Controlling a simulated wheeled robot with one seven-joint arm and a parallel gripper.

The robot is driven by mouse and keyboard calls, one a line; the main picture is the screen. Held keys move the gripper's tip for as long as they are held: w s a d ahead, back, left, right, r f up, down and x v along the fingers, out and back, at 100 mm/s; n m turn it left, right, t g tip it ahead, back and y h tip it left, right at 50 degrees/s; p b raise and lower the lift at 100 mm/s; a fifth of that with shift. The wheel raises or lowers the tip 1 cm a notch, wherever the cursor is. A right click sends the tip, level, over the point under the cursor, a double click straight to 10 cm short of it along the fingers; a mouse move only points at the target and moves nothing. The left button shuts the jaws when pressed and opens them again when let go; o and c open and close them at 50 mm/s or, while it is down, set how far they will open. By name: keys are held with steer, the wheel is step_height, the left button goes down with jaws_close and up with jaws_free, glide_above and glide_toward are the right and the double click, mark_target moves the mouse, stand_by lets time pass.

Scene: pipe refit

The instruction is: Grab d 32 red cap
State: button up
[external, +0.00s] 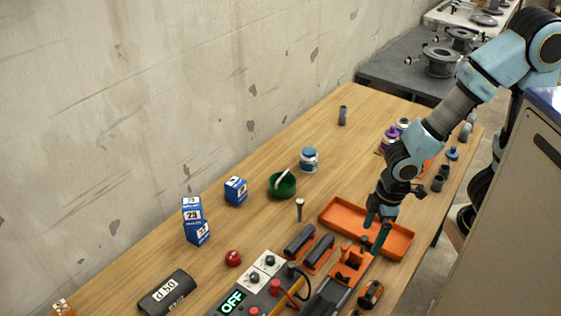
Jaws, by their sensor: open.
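A small round red object (233,258) lies on the wooden table, left of the box with the OFF display. It may be the red cap; no d 32 marking can be read on it. My gripper (375,229) points down over the near left part of the orange tray (399,243), close to the orange clamp fixture. Its teal fingers are apart, and I see nothing held between them. It is well to the right of the red object.
The box with the OFF display (232,302) has red fittings and cables. Near it are a d 50 black pipe (167,292), dark pipes in orange holders, and an orange fixture (351,264). Blue boxes (195,221) and a green container (282,185) stand farther back.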

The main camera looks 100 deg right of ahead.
steer(key=shift+c, duration=0.5)
